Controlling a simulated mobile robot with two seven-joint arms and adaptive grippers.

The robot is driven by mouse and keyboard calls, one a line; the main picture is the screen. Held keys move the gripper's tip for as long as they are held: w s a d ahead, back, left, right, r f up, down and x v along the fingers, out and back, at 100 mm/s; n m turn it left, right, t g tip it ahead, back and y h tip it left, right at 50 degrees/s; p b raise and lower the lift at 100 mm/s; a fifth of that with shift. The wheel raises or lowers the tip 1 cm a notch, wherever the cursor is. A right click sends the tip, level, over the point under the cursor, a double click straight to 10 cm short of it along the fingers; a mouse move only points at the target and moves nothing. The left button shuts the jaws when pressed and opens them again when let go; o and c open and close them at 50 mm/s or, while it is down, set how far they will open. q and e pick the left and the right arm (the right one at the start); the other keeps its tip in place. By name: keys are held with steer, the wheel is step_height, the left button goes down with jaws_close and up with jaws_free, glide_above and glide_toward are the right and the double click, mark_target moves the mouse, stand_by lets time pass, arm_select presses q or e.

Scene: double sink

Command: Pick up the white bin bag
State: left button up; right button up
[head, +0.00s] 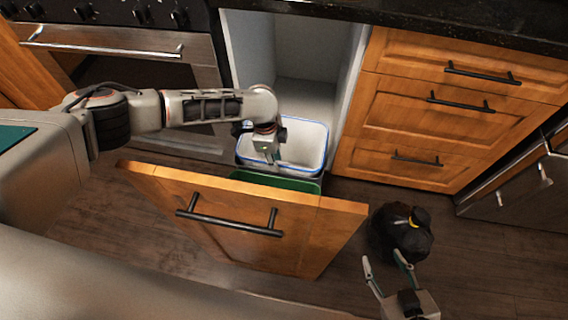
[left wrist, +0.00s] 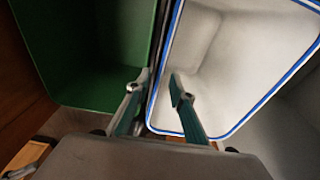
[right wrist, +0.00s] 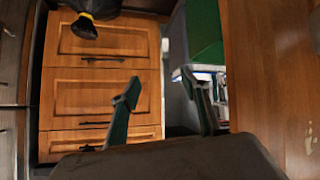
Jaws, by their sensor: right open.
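The white bin bag (head: 300,142) lines a bin in the pulled-out drawer, its blue-edged rim folded over the top. The left wrist view shows its pale inside (left wrist: 225,70). My left gripper (head: 270,160) is at the near rim; in the left wrist view its fingers (left wrist: 159,75) are partly apart, straddling the rim, with one finger over the bag's inside. A gap shows between the fingertips. My right gripper (head: 384,262) is open and empty, low on the right near a black bag; its spread fingers also show in the right wrist view (right wrist: 160,86).
A green bin (head: 275,181) stands beside the white-lined one, behind the wooden drawer front (head: 240,215). The tied black bag (head: 402,232) is on the floor right of the drawer front. Wooden drawers (head: 440,110) stand right, an oven (head: 120,50) left.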

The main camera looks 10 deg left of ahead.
arm_select(q)
steer(key=shift+d+f, duration=0.1)
steer(key=shift+f, duration=0.85)
steer(key=shift+w+r, duration=0.1)
steer(key=shift+r, duration=0.05)
jaws_close()
arm_select(e)
steer(key=shift+w+r, duration=0.25)
steer(key=shift+w, duration=0.15)
steer(key=shift+s+f, duration=0.1)
steer(key=shift+f, duration=0.05)
